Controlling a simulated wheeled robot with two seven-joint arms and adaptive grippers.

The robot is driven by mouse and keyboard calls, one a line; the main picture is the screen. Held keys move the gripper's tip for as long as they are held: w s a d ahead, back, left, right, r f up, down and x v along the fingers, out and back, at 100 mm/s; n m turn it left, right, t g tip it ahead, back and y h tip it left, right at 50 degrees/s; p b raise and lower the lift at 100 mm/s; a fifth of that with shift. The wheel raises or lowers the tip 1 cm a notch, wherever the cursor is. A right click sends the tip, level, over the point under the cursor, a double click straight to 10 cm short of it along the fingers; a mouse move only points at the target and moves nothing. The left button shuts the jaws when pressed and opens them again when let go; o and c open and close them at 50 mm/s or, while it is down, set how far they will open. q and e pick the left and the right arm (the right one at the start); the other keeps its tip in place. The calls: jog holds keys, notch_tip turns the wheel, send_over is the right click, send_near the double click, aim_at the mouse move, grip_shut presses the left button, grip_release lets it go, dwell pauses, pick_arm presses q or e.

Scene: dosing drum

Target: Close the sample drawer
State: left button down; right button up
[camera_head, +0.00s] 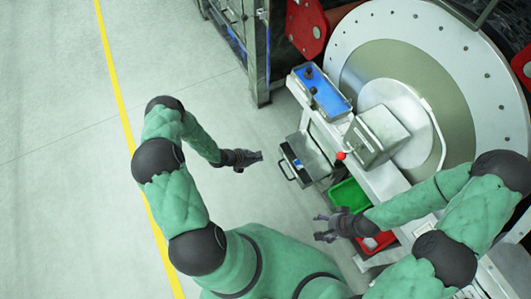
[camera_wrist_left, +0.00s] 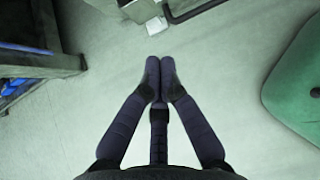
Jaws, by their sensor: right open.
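The sample drawer (camera_head: 309,157) is a grey metal box standing out from the machine's left side, with a black bar handle (camera_head: 287,171) on its left front. In the left wrist view, part of the drawer (camera_wrist_left: 140,9) and its dark handle (camera_wrist_left: 198,9) show at the top edge. My left gripper (camera_head: 259,157) is left of the handle, apart from it. Its fingertips (camera_wrist_left: 160,62) meet with nothing between them.
A green bin (camera_head: 349,194) and a red bin (camera_head: 372,243) sit beside the machine below the drawer. A blue-topped control box (camera_head: 322,92) and a red ball knob (camera_head: 341,155) are close by. A metal frame (camera_head: 258,55) stands above left. The floor at left is clear.

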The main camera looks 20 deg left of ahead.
aim_at(283, 154)
pick_arm(q)
jog(key=b+x, duration=0.1)
jog(key=x, duration=0.2)
jog(key=w+r+b+x, duration=0.1)
jog(key=b+x, duration=0.1)
jog(key=x, duration=0.2)
jog(key=d+r+b+x, duration=0.1)
jog(key=b+x, duration=0.1)
jog(key=x, duration=0.2)
jog(key=shift+w+d+f, duration=0.15)
jog(key=shift+w+f, duration=0.05)
jog(key=shift+w, duration=0.2)
pick_arm(e)
notch_tip(283, 154, down, 5)
jog(key=shift+f, duration=0.2)
pick_arm(q)
jog(key=shift+r, duration=0.1)
pick_arm(e)
jog(key=shift+w+r, duration=0.1)
jog(key=shift+r, duration=0.05)
